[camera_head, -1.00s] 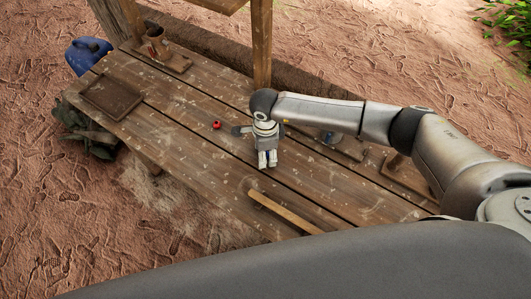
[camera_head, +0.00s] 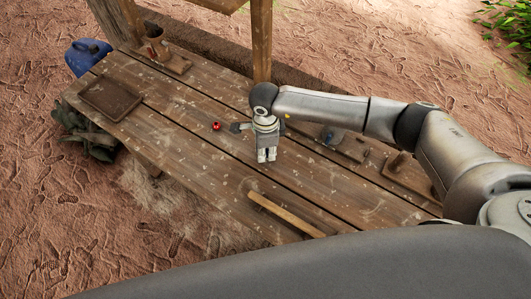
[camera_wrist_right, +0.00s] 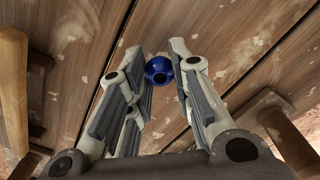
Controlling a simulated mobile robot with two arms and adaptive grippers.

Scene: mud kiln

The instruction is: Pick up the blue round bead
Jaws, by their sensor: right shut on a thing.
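The blue round bead (camera_wrist_right: 158,70) shows in the right wrist view, between the tips of my right gripper (camera_wrist_right: 162,74). The gripper is shut on it, with a finger on each side. In the head view my right gripper (camera_head: 267,154) points down over the middle of the wooden table (camera_head: 190,150), and I cannot make out the bead there. Whether the bead touches the tabletop is unclear. My left gripper is not in view.
A small red object (camera_head: 217,126) lies left of my right gripper. A wooden stick (camera_head: 286,213) lies near the front edge. A dark tray (camera_head: 110,98) is at the left. Boards with tools (camera_head: 345,146) are at the right. A post (camera_head: 262,45) stands behind.

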